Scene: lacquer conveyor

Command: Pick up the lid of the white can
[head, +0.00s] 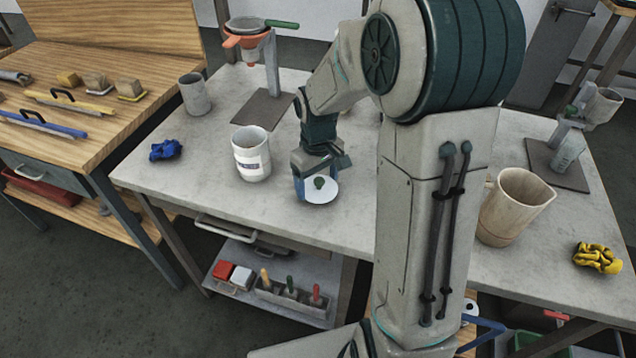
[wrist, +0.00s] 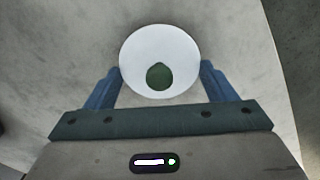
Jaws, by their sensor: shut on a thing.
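The lid (head: 323,195) is a round white disc with a dark green knob, to the right of the white can. In the wrist view the lid (wrist: 160,40) lies between the two blue fingers, which meet its rim on both sides. My gripper (head: 316,183) is shut on it, over the front part of the grey table. I cannot tell whether the lid touches the table. The white can (head: 252,158) stands upright and open-topped, with a label on its side. It is apart from my gripper.
A grey cup (head: 194,94) and a blue crumpled cloth (head: 165,150) are on the left. An orange funnel stand (head: 248,38) is behind. A beige jug (head: 513,208) and a yellow cloth (head: 597,258) are on the right. The grey table (head: 215,205) is clear in front of the can.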

